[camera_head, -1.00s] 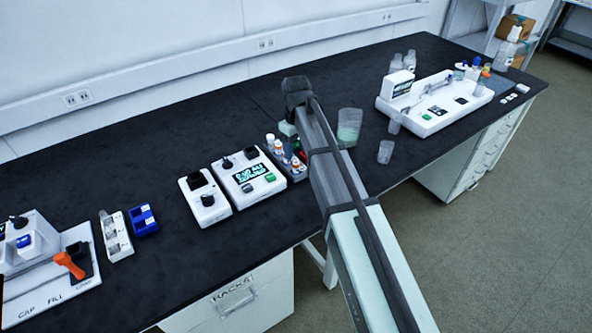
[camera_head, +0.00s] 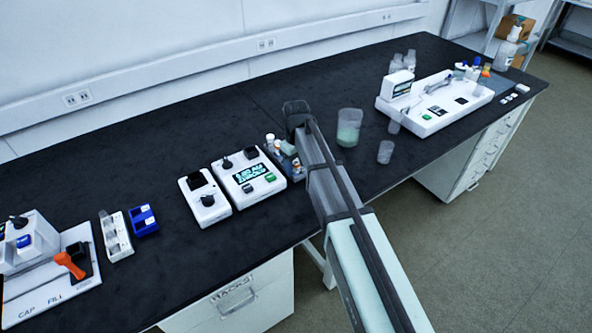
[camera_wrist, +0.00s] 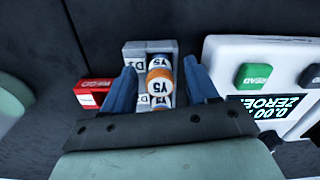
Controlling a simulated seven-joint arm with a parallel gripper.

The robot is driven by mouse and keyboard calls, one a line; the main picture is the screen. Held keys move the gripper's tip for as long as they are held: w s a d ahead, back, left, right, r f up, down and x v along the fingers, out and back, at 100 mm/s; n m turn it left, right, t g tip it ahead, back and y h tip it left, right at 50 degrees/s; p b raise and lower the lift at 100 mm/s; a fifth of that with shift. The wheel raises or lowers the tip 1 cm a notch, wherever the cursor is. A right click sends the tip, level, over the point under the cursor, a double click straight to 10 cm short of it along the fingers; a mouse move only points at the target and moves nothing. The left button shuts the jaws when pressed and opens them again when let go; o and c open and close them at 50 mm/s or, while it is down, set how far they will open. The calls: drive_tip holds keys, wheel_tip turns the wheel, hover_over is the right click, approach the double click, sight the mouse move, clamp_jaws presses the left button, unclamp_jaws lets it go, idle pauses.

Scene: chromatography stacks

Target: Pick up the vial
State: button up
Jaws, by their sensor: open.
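In the wrist view, a vial (camera_wrist: 159,84) with an orange ring and a white top marked Y5 stands between the fingers of my gripper (camera_wrist: 161,70). Another white top marked Y5 (camera_wrist: 159,62) shows just beyond it. Both are in a small grey rack (camera_wrist: 133,48). My gripper is open, one blue finger on each side of the vial; I cannot tell whether they touch it. The vial's lower part is hidden. In the head view, my arm partly covers the rack and its vials (camera_head: 297,163).
A white device (camera_head: 229,168) with a display and a green button stands close to the left of the rack in the head view. A red label block (camera_wrist: 92,93) is beside the rack. A beaker (camera_head: 348,127) and a small cup (camera_head: 385,152) stand to the right.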

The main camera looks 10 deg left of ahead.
sight(296, 162)
clamp_jaws()
idle(0.5)
wheel_tip(296, 162, up, 8)
drive_tip(key=shift+r, duration=0.65)
drive_tip(key=shift+s+a+r, duration=0.15)
drive_tip(key=shift+a+r, duration=0.1)
drive_tip(key=shift+a, duration=0.05)
drive_tip(key=w+a+r, duration=0.2)
drive_tip(key=w+a, duration=0.1)
drive_tip(key=a, duration=1.2)
drive_tip(key=shift+a, duration=0.35)
